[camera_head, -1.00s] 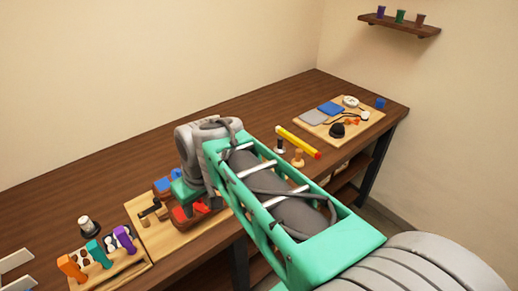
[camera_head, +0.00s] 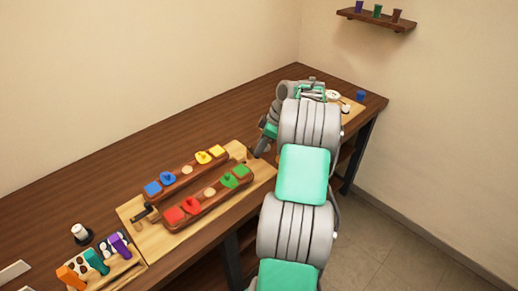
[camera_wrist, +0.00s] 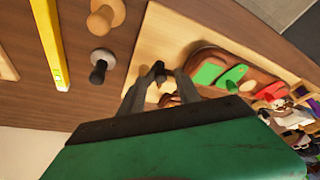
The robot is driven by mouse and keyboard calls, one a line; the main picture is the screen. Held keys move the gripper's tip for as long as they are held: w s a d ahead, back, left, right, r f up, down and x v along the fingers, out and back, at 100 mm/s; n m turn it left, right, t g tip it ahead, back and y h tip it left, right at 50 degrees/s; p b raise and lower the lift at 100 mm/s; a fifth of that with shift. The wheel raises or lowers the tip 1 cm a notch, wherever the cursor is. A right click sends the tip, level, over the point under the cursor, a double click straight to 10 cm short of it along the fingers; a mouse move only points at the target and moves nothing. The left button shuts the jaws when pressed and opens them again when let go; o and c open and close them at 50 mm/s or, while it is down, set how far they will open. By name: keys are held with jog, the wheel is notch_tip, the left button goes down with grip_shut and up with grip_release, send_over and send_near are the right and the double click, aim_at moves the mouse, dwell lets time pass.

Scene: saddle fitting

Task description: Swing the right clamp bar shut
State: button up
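The light wooden board (camera_head: 128,212) carries two red-brown rails (camera_head: 198,203) with coloured blocks. The left clamp bar (camera_head: 145,211) is dark and sits at the board's left end. My gripper (camera_head: 260,150) is low at the board's right end and mostly covers the right clamp there. In the wrist view my gripper (camera_wrist: 159,76) has its two grey fingers apart, on either side of the right clamp's dark end (camera_wrist: 158,70) and a wooden part. Whether the fingers touch it cannot be told. The rest of the right clamp bar is hidden by the gripper.
A rack with coloured handles (camera_head: 118,245) is at the left. Bare table lies behind the board.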

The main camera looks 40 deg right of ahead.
jog(key=shift+x, duration=1)
jog(key=shift+r, duration=0.1)
jog(key=shift+c, duration=0.2)
grip_shut()
